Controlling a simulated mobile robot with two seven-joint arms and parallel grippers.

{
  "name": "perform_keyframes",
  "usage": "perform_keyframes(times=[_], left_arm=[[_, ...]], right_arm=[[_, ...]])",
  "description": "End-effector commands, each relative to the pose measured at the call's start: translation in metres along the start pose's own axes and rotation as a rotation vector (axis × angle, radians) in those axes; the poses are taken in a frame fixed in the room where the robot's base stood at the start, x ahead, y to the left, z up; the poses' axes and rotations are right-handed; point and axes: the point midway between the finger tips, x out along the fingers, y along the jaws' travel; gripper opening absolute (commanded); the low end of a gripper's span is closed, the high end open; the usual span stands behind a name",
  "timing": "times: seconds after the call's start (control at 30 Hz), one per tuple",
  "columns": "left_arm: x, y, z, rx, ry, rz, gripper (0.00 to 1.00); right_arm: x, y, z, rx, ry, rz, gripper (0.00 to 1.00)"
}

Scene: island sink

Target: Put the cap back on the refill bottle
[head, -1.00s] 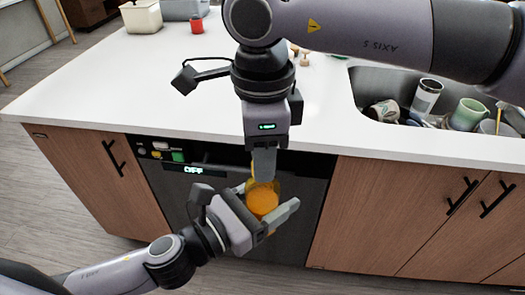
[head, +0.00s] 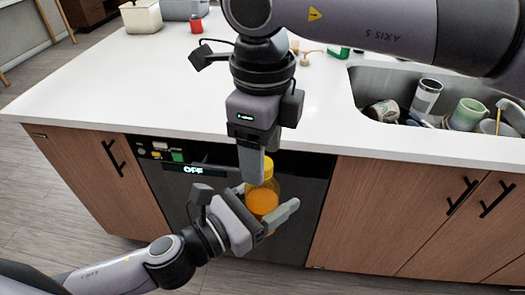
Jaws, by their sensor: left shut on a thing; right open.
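In the head view the refill bottle (head: 263,202) is clear with orange liquid and stands about upright in front of the dark dishwasher panel. My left gripper (head: 268,197) is shut around its body from the lower left. A yellow cap (head: 269,166) shows at the top of the bottle, over the neck; whether it is fully seated cannot be told. My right gripper (head: 254,172) points down from above, open, just left of the cap and partly in front of it. Its far finger is mostly hidden, and contact with the cap cannot be made out.
The white island counter (head: 160,95) lies behind, largely clear on the left. A sink (head: 375,83) with cups and dishes is at the right. A red cup (head: 196,24) and bins stand at the back. The dishwasher (head: 295,215) and wooden cabinet fronts are close behind the bottle.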

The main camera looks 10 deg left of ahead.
Motion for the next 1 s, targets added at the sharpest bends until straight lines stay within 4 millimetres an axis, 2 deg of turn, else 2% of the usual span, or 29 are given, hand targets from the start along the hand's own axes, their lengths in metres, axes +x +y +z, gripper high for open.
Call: perform_keyframes(times=[0.3, 0.5, 0.7, 1.0], left_arm=[[0.0, 0.0, 0.001, 0.0, -0.002, 0.0, 0.0], [0.0, 0.0, 0.001, 0.0, -0.002, 0.0, 0.0], [0.0, 0.0, 0.001, 0.0, -0.002, 0.0, 0.0], [0.0, 0.0, 0.001, 0.0, -0.002, 0.0, 0.0]], right_arm=[[-0.066, 0.0, 0.001, 0.0, -0.003, -0.003, 0.61], [-0.098, 0.0, 0.001, 0.002, -0.001, -0.003, 0.61], [-0.11, 0.0, 0.0, -0.001, 0.0, -0.002, 0.61], [-0.111, 0.0, 0.0, -0.001, 0.0, -0.002, 0.61]])
